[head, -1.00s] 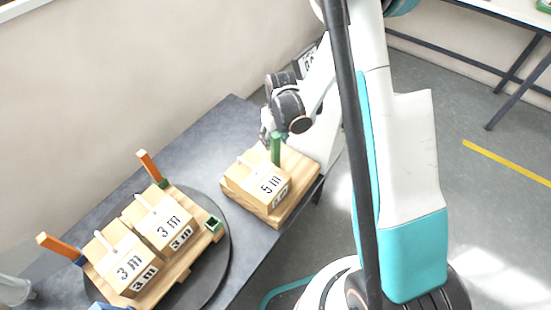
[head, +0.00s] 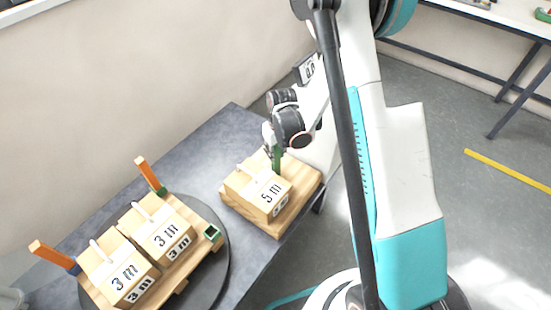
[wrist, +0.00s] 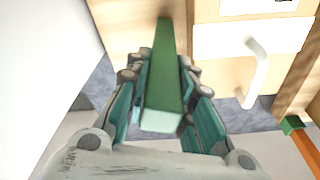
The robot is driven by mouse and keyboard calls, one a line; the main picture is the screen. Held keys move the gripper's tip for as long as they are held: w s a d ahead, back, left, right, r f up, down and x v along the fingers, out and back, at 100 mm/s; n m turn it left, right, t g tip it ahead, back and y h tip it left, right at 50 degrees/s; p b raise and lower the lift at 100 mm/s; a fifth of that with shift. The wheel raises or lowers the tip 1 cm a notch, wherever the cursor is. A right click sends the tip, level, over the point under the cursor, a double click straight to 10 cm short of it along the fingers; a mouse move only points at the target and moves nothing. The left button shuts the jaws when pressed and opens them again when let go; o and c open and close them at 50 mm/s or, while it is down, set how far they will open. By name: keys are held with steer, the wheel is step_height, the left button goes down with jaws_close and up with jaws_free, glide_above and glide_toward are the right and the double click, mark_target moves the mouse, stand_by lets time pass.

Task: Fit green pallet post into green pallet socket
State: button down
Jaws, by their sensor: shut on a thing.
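In the wrist view, the green post (wrist: 163,85) lies between the two fingers of my gripper (wrist: 160,72). I cannot tell whether its lower end touches the board. The green pallet socket (head: 213,232) is a small square open box at the right corner of the wooden pallet (head: 186,268), left of my gripper. It looks empty.
The pallet sits on a dark round turntable (head: 226,262) with two 3 m blocks (head: 163,237) and two orange posts (head: 150,174) standing on it. Grey tabletop (head: 205,150) behind is clear.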

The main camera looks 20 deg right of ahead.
step_height(320, 180, up, 19)
steer(key=p, duration=0.8)
steer(key=s+f+m, duration=0.1)
steer(key=s+m, duration=0.1)
steer(key=s, duration=0.4)
steer(key=shift+f+m, duration=0.15)
steer(key=shift+m, duration=0.25)
